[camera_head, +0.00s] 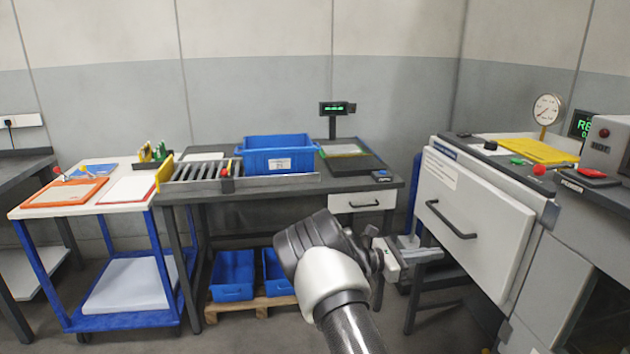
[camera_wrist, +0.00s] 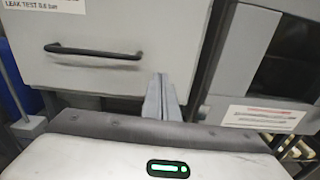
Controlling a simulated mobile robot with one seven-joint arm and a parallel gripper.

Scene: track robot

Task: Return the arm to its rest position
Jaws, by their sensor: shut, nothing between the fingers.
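My arm rises from the bottom middle of the head view, and my gripper (camera_head: 436,254) points right, towards the front of a white leak-test cabinet. The gripper is shut and empty. In the wrist view my gripper (camera_wrist: 160,80) shows as two grey fingers close together, in front of the cabinet's lower edge. The cabinet's white panel (camera_head: 475,210) has a black handle (camera_head: 450,220). The handle also shows in the wrist view (camera_wrist: 93,51), left of the fingers and apart from them. I cannot tell the exact gap between fingers and panel.
A dark workbench (camera_head: 270,189) carries a blue crate (camera_head: 278,160) and rollers. Blue bins (camera_head: 232,277) stand on a pallet below. A blue-framed trolley (camera_head: 110,212) stands left. A gauge (camera_head: 546,109) and red buttons are on top of the cabinet. Floor shows between trolley and arm.

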